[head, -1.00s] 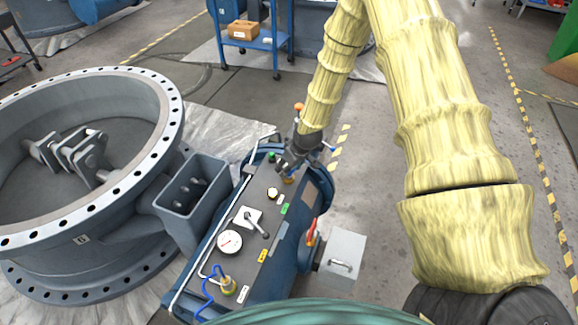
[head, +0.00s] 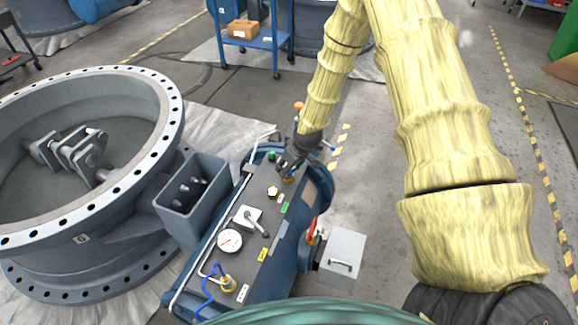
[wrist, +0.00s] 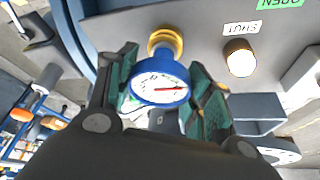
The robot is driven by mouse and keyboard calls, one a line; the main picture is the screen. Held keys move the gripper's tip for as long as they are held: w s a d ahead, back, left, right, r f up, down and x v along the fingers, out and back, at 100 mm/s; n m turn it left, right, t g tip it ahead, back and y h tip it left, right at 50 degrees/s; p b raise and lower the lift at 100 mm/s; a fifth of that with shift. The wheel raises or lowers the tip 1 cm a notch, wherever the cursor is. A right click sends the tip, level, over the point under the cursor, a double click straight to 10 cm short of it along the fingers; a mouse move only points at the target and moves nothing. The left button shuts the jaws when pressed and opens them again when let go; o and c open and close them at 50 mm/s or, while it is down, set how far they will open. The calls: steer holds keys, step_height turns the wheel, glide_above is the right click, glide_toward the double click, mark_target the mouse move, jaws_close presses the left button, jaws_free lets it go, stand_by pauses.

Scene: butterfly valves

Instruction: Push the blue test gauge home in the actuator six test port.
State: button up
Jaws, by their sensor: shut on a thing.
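The blue test gauge (wrist: 160,82) has a round white dial with a red needle. It sits between the two green-padded fingers of my gripper (wrist: 163,66), which is shut on it. Just beyond the gauge, the brass test port (wrist: 165,38) projects from the grey panel. The gauge's lower end overlaps the port in the wrist view, so I cannot tell how deep it sits. In the head view my gripper (head: 287,166) is at the far end of the actuator panel (head: 232,262), over the brass port (head: 288,180); the gauge is mostly hidden there.
A lever (head: 256,223), a white dial gauge (head: 229,241) and a blue hose (head: 207,290) are nearer on the panel. A large flanged valve (head: 140,92) stands left. A blue cart (head: 262,43) is behind.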

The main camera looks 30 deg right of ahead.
steer(key=shift+f, duration=0.2)
steer(key=o, duration=1)
steer(key=shift+o, duration=0.6)
steer(key=o, duration=0.4)
steer(key=shift+r, duration=0.15)
steer(key=shift+r+p, duration=2.6)
steer(key=shift+r, duration=1.05)
